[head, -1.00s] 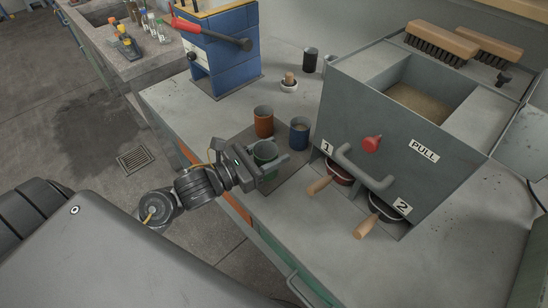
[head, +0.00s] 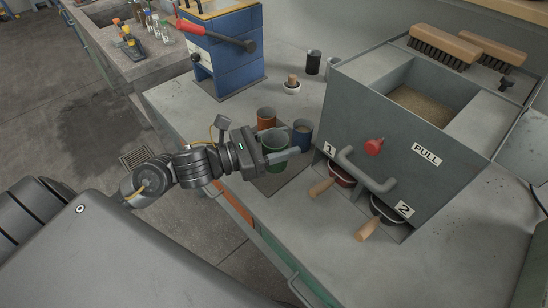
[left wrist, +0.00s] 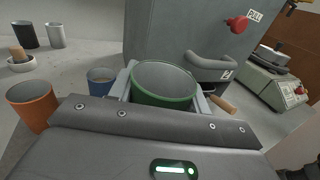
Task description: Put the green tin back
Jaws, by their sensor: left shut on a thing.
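The green tin (head: 273,156) is between the fingers of my left gripper (head: 280,157), which is shut on it. The tin is upright with its open top up, and it shows in the left wrist view (left wrist: 163,84) between the two fingers. It appears to be held above the dark mat (head: 284,179) on the bench. An orange tin (head: 266,118) stands just behind it, and a blue tin (head: 302,134) stands to its right, partly hidden by the gripper. The tin's lower part is partly hidden by my gripper. My right gripper is not in view.
A grey box (head: 345,109) with a handle, a red knob and two wooden-handled scoops (head: 321,187) stands to the right. A blue press (head: 228,58) with a red lever stands behind. A small white bowl (head: 291,86) is at the back.

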